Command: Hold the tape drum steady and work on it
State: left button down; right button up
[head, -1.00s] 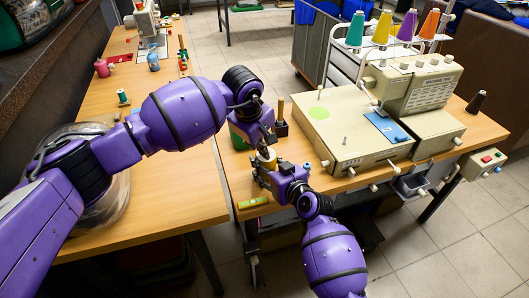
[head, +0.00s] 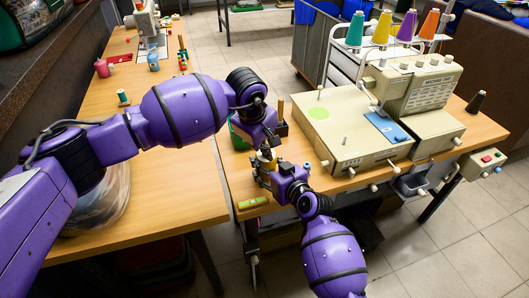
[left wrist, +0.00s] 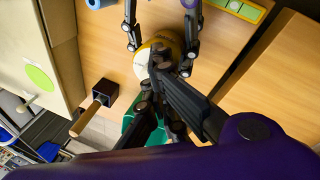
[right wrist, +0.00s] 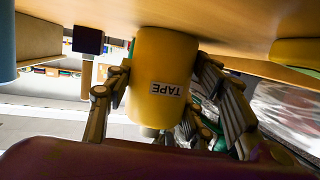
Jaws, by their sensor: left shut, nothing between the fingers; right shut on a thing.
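The tape drum (right wrist: 165,75) is a yellow cylinder with a white TAPE label in the right wrist view. It shows partly at the small table's left end in the head view (head: 267,157), mostly covered by my arms. My right gripper (left wrist: 161,34) is shut on the drum, one finger on each side. My left gripper (left wrist: 168,62) is shut and empty, its fingertips over the drum's pale top in the left wrist view. I cannot tell whether they touch it.
A dark block with a wooden handle (left wrist: 95,106) and a green container (left wrist: 150,127) are close by. A yellow-green level (head: 253,202) lies near the front edge. The cream sewing machine (head: 345,135) fills the table to the right. A gap separates the left table (head: 160,205).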

pick_arm(q)
jog(key=shift+s+d+f, duration=0.1)
jog(key=shift+s+f, duration=0.3)
jog(key=shift+f, duration=0.15)
pick_arm(e)
jog(key=shift+s+a+f, duration=0.1)
jog(key=shift+s+f, duration=0.1)
jog(key=shift+f, duration=0.25)
pick_arm(q)
jog(key=shift+s, duration=0.3)
notch_tip(320, 180, up, 7)
jog(key=shift+f, duration=0.2)
pick_arm(e)
jog(key=shift+w, duration=0.1)
jog(key=shift+r, duration=0.1)
jog(key=o, duration=1)
jog(key=shift+w, duration=0.1)
pick_arm(q)
jog(key=shift+w, duration=0.1)
pick_arm(e)
jog(key=o, duration=0.9)
jog(key=shift+r, duration=0.2)
jog(key=shift+w, duration=0.1)
